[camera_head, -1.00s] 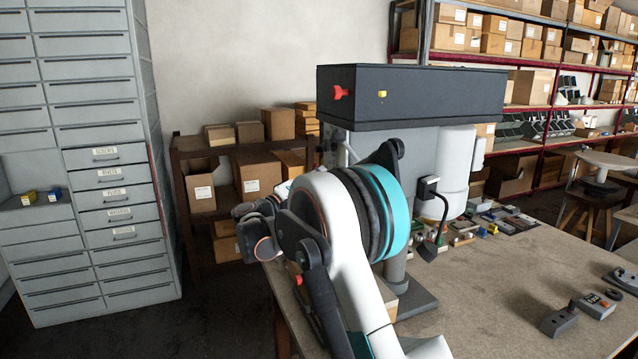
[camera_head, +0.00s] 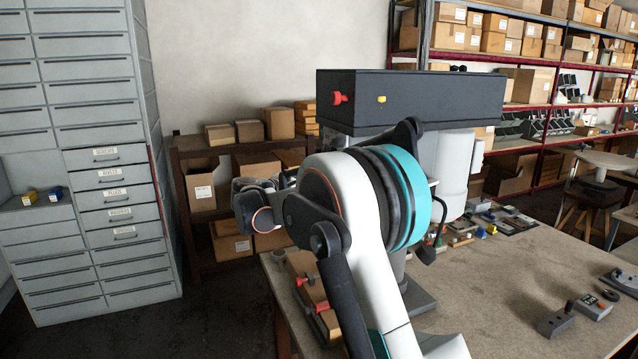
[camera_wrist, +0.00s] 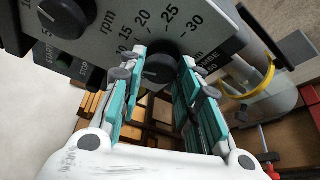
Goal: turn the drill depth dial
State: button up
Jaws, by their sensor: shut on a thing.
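The drill depth dial (camera_wrist: 159,67) is a dark round knob in the wrist view. It sits on a grey panel (camera_wrist: 205,52) with a printed scale that includes 15, 20, 25 and 30. My gripper (camera_wrist: 164,58) has its teal-lined fingers on both sides of the dial and is shut on it. The fingers cover part of the dial's sides. In the head view, the drill press shows its black head (camera_head: 410,98) behind my arm. The dial and my fingertips are hidden there.
A second knob (camera_wrist: 67,18), beside the rpm marking, and a dark switch box (camera_wrist: 77,62) are close to my gripper.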

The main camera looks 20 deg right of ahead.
jog(key=shift+r+n, duration=0.1)
jog(key=shift+n, duration=0.4)
jog(key=shift+y, duration=0.3)
jog(key=o, duration=1)
jog(key=shift+o, duration=0.2)
jog(key=v, duration=1.2)
jog(key=shift+w, duration=0.2)
jog(key=shift+g, duration=0.3)
